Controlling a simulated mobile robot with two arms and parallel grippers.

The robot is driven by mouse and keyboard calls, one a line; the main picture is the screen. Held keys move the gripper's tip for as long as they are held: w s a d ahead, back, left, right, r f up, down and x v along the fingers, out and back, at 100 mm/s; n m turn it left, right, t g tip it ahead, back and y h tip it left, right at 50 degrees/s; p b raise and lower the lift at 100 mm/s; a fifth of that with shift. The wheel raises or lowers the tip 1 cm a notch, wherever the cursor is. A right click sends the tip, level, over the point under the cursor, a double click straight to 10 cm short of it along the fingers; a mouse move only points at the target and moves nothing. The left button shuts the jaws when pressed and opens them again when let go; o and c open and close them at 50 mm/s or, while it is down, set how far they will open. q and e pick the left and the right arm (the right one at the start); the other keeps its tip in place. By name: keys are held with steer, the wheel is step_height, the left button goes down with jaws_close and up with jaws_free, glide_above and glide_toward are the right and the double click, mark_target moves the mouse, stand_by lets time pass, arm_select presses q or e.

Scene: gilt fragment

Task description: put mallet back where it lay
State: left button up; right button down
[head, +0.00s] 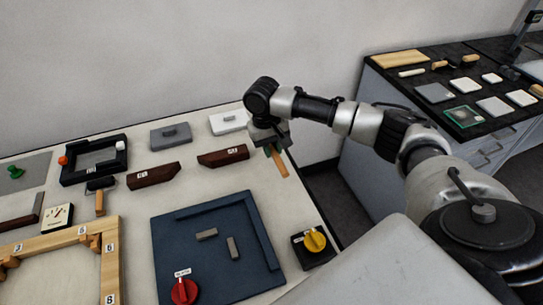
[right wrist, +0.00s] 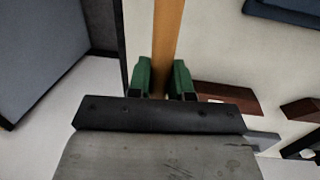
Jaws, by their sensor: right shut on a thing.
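My right gripper (head: 268,149) is above the table's right edge at the back, pointing down. In the right wrist view its green fingers (right wrist: 160,80) are shut on a wooden handle (right wrist: 168,35), which I take to be the mallet's. The handle (head: 281,166) also shows in the head view, slanting down to the right below the fingers. The mallet's head is not visible in either view. My left gripper is not in view.
The blue tray (head: 170,240) holds two small grey blocks. Two dark red-brown blocks (head: 153,175) and grey and white plates lie behind it. A black base with a yellow knob (head: 315,241) stands at right. A dark bench (head: 440,92) lies beyond a floor gap.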

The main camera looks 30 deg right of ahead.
mark_target(274, 169)
step_height(274, 169, down, 4)
steer(key=shift+r, duration=0.1)
steer(key=shift+p, duration=0.3)
steer(key=shift+f, duration=0.55)
steer(key=c, duration=1)
jaws_free()
steer(key=r, duration=0.4)
steer(key=w+r+b, duration=0.1)
steer(key=r, duration=0.3)
steer(key=a+r, duration=0.1)
steer(key=r, duration=0.4)
steer(key=shift+w, duration=0.15)
